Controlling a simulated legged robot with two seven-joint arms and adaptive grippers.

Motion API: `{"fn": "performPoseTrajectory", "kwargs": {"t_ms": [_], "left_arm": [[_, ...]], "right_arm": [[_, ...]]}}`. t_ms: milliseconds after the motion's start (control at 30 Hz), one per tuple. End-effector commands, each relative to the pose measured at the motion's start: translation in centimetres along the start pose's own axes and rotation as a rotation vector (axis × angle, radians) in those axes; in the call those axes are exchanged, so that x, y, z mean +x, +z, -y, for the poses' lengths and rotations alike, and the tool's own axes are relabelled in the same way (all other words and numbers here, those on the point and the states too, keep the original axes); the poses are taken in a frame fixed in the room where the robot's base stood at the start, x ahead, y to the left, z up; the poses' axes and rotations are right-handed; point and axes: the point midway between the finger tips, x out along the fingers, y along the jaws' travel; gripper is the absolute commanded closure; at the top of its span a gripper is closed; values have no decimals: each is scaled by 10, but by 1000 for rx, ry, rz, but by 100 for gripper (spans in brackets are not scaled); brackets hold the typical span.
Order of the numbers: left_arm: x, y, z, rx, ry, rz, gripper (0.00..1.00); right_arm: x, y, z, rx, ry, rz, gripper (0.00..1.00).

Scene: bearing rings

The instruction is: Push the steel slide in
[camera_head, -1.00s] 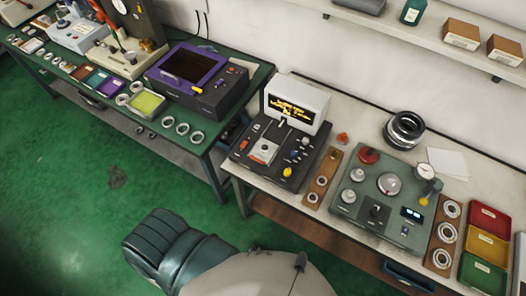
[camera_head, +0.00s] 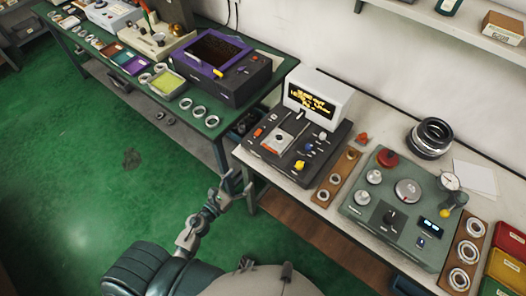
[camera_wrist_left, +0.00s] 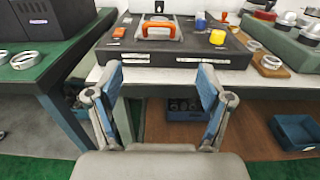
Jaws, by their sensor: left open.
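The steel slide (camera_head: 284,139) is a light metal plate with a dark round spot, set in the top of a dark control box (camera_head: 262,158). In the left wrist view the slide (camera_wrist_left: 160,20) shows with an orange handle (camera_wrist_left: 158,29) at its near side. My left gripper (camera_head: 231,184) is open and empty, in front of the bench and apart from the box. In the left wrist view its two blue-padded fingers (camera_wrist_left: 160,78) stand wide apart below the box's front edge. My right gripper is in neither view.
A small screen (camera_head: 315,100) stands behind the slide. A yellow knob (camera_head: 299,165) and a blue knob (camera_head: 308,147) are to its right. A wooden strip with rings (camera_head: 335,180) and a green instrument box (camera_head: 385,215) follow. A green bench (camera_head: 205,125) is at left.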

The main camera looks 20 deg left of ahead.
Motion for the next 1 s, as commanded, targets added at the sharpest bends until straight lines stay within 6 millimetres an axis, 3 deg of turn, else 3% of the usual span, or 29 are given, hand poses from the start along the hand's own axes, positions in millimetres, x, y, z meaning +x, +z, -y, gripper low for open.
{"fn": "performPoseTrajectory", "kwargs": {"t_ms": [167,400,700,1000], "left_arm": [[28,5,2,2,-1,2,21],[88,6,5,2,1,2,21],[149,2,3,-3,3,0,21],[171,0,2,-5,2,-2,21]], "right_arm": [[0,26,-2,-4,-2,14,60],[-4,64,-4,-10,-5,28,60],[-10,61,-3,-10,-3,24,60],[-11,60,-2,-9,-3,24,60]]}}
